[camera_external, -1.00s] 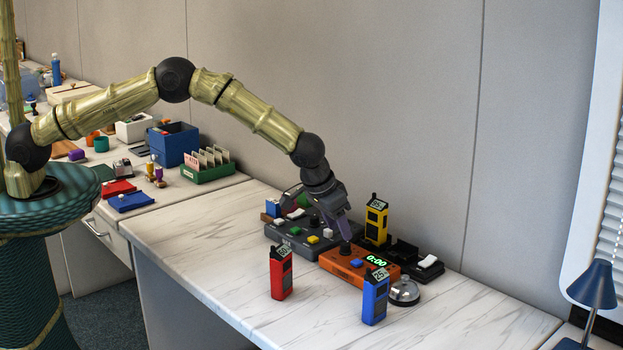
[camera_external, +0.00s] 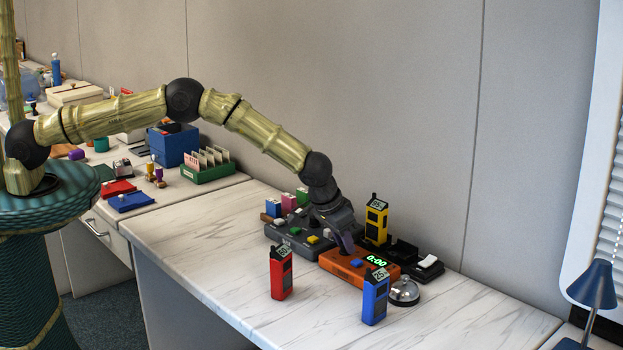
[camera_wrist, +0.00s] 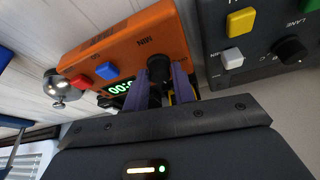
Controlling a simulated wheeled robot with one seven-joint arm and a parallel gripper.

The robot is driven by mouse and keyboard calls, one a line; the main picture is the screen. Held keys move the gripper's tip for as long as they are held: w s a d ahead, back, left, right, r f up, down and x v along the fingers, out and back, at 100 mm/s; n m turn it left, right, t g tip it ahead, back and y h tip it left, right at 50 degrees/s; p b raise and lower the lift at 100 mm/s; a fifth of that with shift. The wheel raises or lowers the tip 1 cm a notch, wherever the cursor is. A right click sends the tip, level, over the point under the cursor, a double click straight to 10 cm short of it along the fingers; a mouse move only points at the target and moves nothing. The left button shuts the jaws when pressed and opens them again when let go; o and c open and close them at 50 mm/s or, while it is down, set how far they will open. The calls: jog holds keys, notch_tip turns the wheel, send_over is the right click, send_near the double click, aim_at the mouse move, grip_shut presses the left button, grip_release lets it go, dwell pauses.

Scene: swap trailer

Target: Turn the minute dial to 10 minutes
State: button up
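An orange timer box (camera_external: 340,266) lies on the marble-topped desk, its green display (camera_external: 376,261) reading 0:00. Its black minute dial (camera_wrist: 158,68), beside the label MIN, shows in the wrist view; my gripper hides it in the outside view. My gripper (camera_external: 347,248) is low over the box's left part. In the wrist view, the purple fingers of my gripper (camera_wrist: 161,80) stand on either side of the dial, close to it. I cannot tell whether they press on it. A blue button (camera_wrist: 106,70) and a red button (camera_wrist: 80,80) sit on the same box.
A dark grey panel (camera_external: 283,238) with coloured buttons and knobs adjoins on the left. A yellow handset (camera_external: 375,222) stands behind the box, with red (camera_external: 280,275) and blue (camera_external: 374,299) handsets in front. A bell (camera_external: 403,292) sits at right. The desk's front left is clear.

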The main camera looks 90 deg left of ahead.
jog(key=shift+m, duration=0.4)
jog(key=m+h+b, duration=0.1)
jog(key=m, duration=0.2)
jog(key=shift+a+h, duration=0.15)
jog(key=shift+h, duration=0.15)
jog(key=m+h+b, duration=0.1)
jog(key=m, duration=0.3)
jog(key=shift+a+t, duration=0.1)
jog(key=shift+t, duration=0.3)
jog(key=m+h+b, duration=0.1)
jog(key=m, duration=0.2)
jog(key=shift+a+f+m+h+b, duration=0.1)
jog(key=shift+f+m+h+b, duration=0.05)
jog(key=shift+m+h+b, duration=0.2)
jog(key=shift+m+g+h+b, duration=0.35)
jog(key=shift+m+h+b, duration=0.1)
jog(key=shift+m, duration=0.65)
jog(key=shift+m+g+h+b, duration=0.35)
jog(key=shift+m+b, duration=0.1)
jog(key=shift+m, duration=0.6)
jog(key=o, duration=1)
jog(key=shift+r, duration=0.2)
